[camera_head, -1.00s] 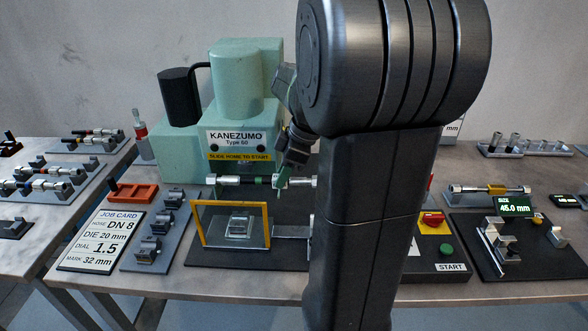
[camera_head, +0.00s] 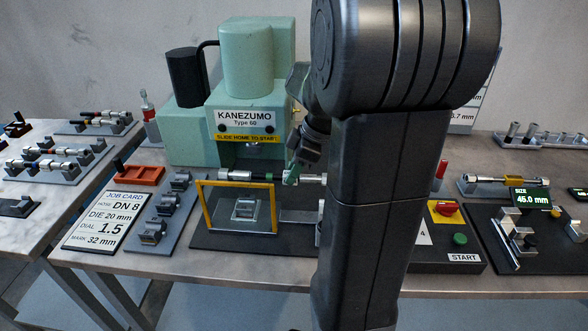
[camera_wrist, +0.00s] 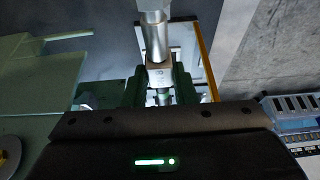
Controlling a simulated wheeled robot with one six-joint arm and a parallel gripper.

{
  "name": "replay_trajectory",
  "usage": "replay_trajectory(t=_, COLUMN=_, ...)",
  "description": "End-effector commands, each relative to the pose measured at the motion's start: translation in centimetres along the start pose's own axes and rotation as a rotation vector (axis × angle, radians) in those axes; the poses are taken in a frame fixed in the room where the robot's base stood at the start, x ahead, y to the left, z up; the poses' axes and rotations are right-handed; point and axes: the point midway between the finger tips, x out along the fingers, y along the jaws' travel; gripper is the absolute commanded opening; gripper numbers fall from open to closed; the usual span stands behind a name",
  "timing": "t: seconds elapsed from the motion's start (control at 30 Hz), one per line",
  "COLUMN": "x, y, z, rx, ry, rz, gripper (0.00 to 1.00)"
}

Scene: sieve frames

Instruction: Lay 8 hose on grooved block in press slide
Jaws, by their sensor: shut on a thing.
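My gripper (camera_head: 292,174) is shut on a dark hose with a green band (camera_head: 262,176) and metal end fittings. The hose is held level, left to right, in front of the green press (camera_head: 249,65) and above its slide. In the wrist view the green jaws (camera_wrist: 160,98) close around it, and a silver fitting (camera_wrist: 155,42) runs away from them. The grooved block (camera_head: 245,209) sits low in the slide, behind a clear window with a yellow frame (camera_head: 208,212). The hose appears above the block and apart from it. My arm hides the hose's surroundings on the right.
A job card (camera_head: 107,220) and a rack of grey die blocks (camera_head: 152,232) stand left of the slide. An orange tray (camera_head: 138,176) is behind them. A START control box (camera_head: 463,256) and a size gauge (camera_head: 531,199) are to the right. More hoses lie on the left table.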

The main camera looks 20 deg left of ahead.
Motion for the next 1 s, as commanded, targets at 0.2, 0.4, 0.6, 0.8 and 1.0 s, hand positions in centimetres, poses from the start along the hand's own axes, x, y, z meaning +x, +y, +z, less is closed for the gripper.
replay_trajectory(t=0.2, x=2.4, y=0.0, z=1.0, rx=0.0, ry=0.0, rz=0.001, gripper=0.0)
replay_trajectory(t=0.4, x=4.2, y=0.0, z=1.8, rx=-0.001, ry=0.0, rz=0.001, gripper=0.0)
replay_trajectory(t=0.6, x=6.0, y=0.0, z=2.6, rx=-0.001, ry=0.0, rz=0.001, gripper=0.0)
replay_trajectory(t=0.8, x=7.0, y=0.0, z=3.0, rx=-0.001, ry=0.0, rz=0.001, gripper=0.0)
replay_trajectory(t=1.0, x=7.0, y=0.0, z=3.0, rx=-0.001, ry=0.0, rz=0.001, gripper=0.0)
